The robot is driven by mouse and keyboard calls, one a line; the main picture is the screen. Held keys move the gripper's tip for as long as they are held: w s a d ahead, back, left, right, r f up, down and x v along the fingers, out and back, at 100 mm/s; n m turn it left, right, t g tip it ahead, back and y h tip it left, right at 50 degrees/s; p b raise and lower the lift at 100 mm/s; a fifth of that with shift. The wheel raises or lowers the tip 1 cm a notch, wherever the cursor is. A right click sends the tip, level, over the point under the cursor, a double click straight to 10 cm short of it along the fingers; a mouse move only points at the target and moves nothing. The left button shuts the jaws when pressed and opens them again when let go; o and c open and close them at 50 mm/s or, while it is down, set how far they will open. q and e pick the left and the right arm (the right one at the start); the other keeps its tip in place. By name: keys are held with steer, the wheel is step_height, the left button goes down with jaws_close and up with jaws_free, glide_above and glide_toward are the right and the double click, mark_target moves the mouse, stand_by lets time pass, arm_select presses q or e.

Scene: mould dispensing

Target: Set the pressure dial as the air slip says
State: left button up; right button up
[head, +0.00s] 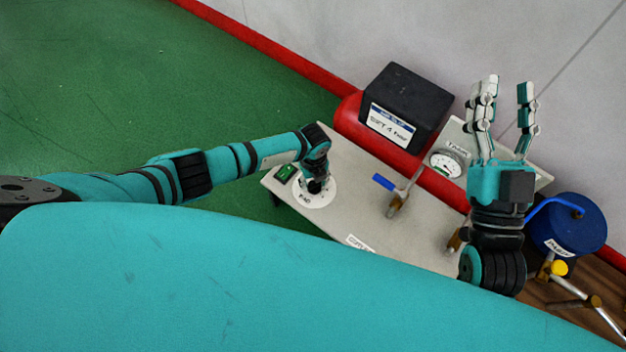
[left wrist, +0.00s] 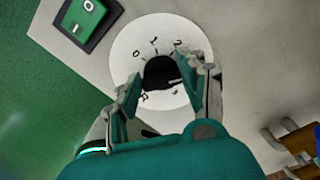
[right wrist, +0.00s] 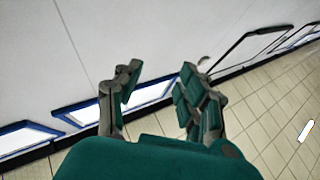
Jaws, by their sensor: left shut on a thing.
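The pressure dial is a black knob (left wrist: 160,75) on a round white plate (left wrist: 128,45) with numbers around it, in the left wrist view. The white plate also shows in the head view (head: 318,199). My left gripper (head: 316,184) is shut on the knob, with a finger on each side of it in the left wrist view (left wrist: 163,85). The knob's pointer is mostly hidden, so its setting cannot be read. The air slip (head: 391,125) is a white card with a blue band on a black box; its handwriting is too small to read surely. My right gripper (head: 507,95) is open and empty, raised.
A green switch (head: 285,172) sits beside the dial on the grey panel (head: 365,215). A blue-handled valve (head: 384,182), a round gauge (head: 446,163) and the black box (head: 410,88) stand nearby. A blue drum (head: 568,225) and yellow-knobbed pipework (head: 558,267) are at right.

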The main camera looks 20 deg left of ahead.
arm_select(q)
steer(key=m, duration=0.3)
steer(key=shift+d+m+b, duration=0.1)
steer(key=shift+m+b, duration=0.25)
steer(key=shift+m, duration=0.05)
steer(key=shift+m+b, duration=0.3)
steer(key=shift+m, duration=1.2)
arm_select(e)
steer(key=shift+s+d+r+t+y, duration=0.15)
steer(key=shift+s+r+t+y, duration=0.55)
steer(key=shift+s+r+t, duration=1.25)
steer(key=shift+r, duration=0.15)
arm_select(q)
steer(key=shift+d, duration=0.1)
steer(key=o, duration=1.2)
steer(key=shift+c, duration=0.2)
step_height(320, 180, up, 12)
